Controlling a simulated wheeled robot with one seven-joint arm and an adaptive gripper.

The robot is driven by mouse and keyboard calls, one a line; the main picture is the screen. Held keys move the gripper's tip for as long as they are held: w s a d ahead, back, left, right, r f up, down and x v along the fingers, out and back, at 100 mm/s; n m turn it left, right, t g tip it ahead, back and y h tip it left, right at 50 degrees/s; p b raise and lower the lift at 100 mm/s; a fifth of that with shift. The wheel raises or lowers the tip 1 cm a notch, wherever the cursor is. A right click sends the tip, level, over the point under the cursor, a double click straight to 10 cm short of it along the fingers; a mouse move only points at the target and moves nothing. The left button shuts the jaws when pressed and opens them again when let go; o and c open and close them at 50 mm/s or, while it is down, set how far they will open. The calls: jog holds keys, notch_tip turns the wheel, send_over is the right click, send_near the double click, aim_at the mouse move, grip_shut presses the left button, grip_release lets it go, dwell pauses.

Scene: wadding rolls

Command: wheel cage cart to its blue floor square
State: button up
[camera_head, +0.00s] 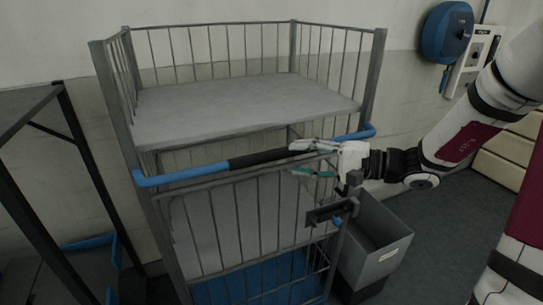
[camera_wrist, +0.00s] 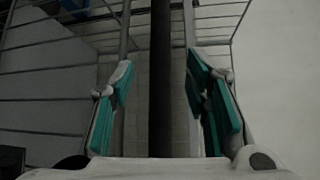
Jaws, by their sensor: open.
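The cage cart (camera_head: 247,108) stands upright in front of me against the wall, with grey bars, a grey upper shelf and a blue push handle (camera_head: 190,173) with a black grip sleeve. In the wrist view, the dark bar (camera_wrist: 160,120) runs between the teal finger pads of my gripper (camera_wrist: 160,80), with gaps on both sides. A blue surface (camera_head: 262,282) shows low behind the cart's front bars; I cannot tell whether it is the cart's base or the floor square.
A grey bin (camera_head: 375,240) stands right of the cart, close under my arm. A dark-framed table (camera_head: 62,180) is at the left, with a blue-edged item (camera_head: 88,243) below. A blue reel (camera_head: 446,32) hangs on the wall. Grey floor (camera_head: 440,240) is free at right.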

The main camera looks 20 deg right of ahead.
aim_at(278, 157)
jog(key=x, duration=0.8)
grip_shut()
